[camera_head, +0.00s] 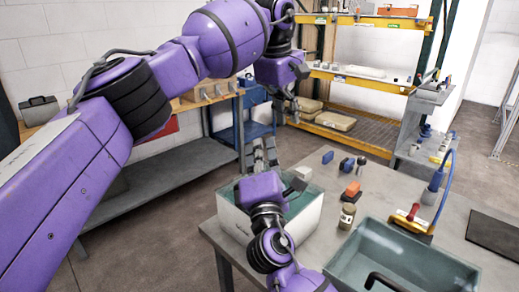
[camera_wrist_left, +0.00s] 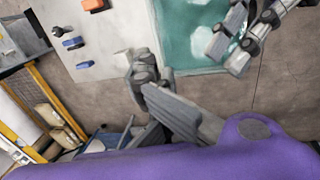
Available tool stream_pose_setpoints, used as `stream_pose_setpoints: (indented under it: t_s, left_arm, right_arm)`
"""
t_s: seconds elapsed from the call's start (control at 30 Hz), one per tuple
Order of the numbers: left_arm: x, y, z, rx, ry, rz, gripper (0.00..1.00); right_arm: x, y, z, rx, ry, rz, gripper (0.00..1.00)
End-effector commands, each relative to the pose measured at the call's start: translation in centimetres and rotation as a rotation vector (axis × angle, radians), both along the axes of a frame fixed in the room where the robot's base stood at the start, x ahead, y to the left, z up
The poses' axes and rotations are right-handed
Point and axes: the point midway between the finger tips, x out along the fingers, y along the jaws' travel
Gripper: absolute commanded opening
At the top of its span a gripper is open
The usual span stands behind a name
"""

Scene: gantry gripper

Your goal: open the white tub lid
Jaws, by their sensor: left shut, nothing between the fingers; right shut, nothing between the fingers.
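The white tub (camera_head: 312,222) stands at the near left corner of the grey table, with a teal top or inside partly showing. That teal surface (camera_wrist_left: 195,30) also shows in the left wrist view. I cannot tell the lid apart from the tub. My left gripper (camera_head: 291,110) is shut and empty, high above and beyond the tub. My right gripper (camera_head: 264,150) is shut and empty at the tub's far left side, and its purple arm hides much of the tub. It also shows at the top right of the left wrist view.
A teal tub (camera_head: 402,262) with a black handle stands at the front right. A brown jar (camera_head: 347,216), an orange block (camera_head: 352,191), blue parts (camera_head: 327,157) and a red-handled tool (camera_head: 409,219) are on the table (camera_head: 385,180). Shelving (camera_head: 350,80) stands behind.

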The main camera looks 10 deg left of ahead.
Motion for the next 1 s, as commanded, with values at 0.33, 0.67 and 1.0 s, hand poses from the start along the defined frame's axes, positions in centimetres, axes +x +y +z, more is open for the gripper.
stream_pose_setpoints:
  t_s: [0.33, 0.67, 1.0]
  left_arm:
    - [0.0, 0.0, 0.0, 0.000, 0.000, 0.000, 0.00]
    - [0.0, 0.0, 0.0, 0.000, 0.000, 0.000, 0.28]
    - [-0.1, 0.2, 1.2, 0.000, -0.001, 0.001, 0.28]
  right_arm:
    - [0.0, 0.0, 0.0, 0.000, 0.000, 0.000, 0.00]
    - [0.0, 0.0, 0.0, 0.000, 0.000, 0.000, 0.00]
    - [0.0, 0.0, 0.0, 0.000, 0.000, 0.000, 0.00]
